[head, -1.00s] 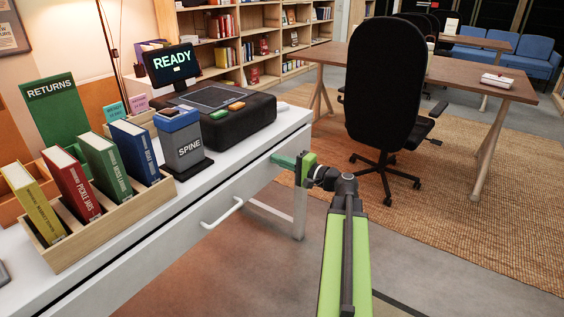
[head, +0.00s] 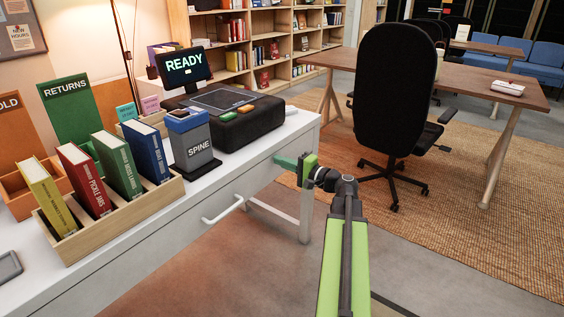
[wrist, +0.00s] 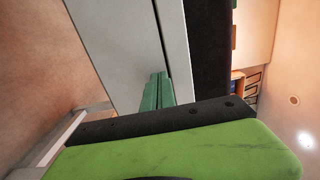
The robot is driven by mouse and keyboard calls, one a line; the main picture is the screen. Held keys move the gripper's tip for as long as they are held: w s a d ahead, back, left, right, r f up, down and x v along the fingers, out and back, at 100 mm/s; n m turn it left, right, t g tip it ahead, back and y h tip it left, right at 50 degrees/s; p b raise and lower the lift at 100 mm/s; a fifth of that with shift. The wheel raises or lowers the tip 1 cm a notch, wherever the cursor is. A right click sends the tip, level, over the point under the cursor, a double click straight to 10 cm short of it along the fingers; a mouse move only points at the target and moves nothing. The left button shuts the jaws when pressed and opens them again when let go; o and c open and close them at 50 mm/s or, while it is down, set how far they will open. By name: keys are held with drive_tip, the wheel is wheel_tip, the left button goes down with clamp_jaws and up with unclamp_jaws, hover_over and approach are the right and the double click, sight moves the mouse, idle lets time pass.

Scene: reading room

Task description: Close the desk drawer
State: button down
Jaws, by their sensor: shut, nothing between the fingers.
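The white desk (head: 265,150) runs along the left of the head view. Its drawer front (head: 170,252), with a white bar handle (head: 223,211), sits below the desktop edge and looks close to flush. In the wrist view a narrow dark seam runs between two white panels, which I take to be the desktop edge and drawer front (wrist: 123,45). My gripper (head: 287,161) is shut and empty. Its green fingertips (wrist: 157,92) are at the desk's front face, right of the handle; I cannot tell whether they touch it.
On the desk stand a wooden book rack (head: 120,217), a grey SPINE box (head: 191,146) and a black device with a READY screen (head: 182,65). A black office chair (head: 396,100) and a brown table (head: 475,80) stand to the right. Floor in front of the desk is clear.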

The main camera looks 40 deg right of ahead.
drive_tip(key=v, duration=1.3)
drive_tip(key=shift+d, duration=0.3)
